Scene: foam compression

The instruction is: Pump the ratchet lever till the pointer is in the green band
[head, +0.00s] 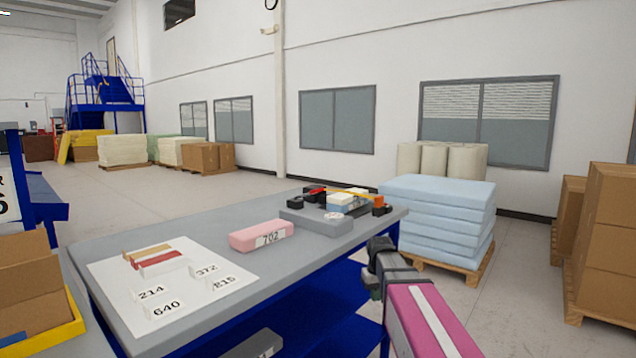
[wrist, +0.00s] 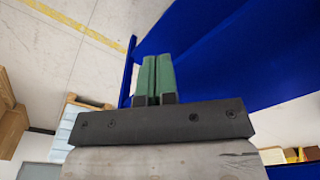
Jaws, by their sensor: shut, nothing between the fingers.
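The press device stands at the far right end of the grey workbench (head: 205,262) in the head view. It has a grey base (head: 318,222), black and red parts (head: 315,193), a white block (head: 341,199), a yellow bar and an orange piece (head: 378,202). A small round mark (head: 335,215) shows on the base. It is too small to tell which part is the ratchet lever, or where the pointer and green band are. My gripper (head: 374,282) is beside the bench's right edge, in front of the device and apart from it. In the wrist view its green fingers (wrist: 155,78) are together and empty.
A pink block marked 702 (head: 262,236) lies on the bench left of the device. A white sheet (head: 110,268) with number cards and coloured strips lies nearer. Blue foam sheets (head: 438,215) on a pallet stand beyond my arm. Blue shelving is under the bench.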

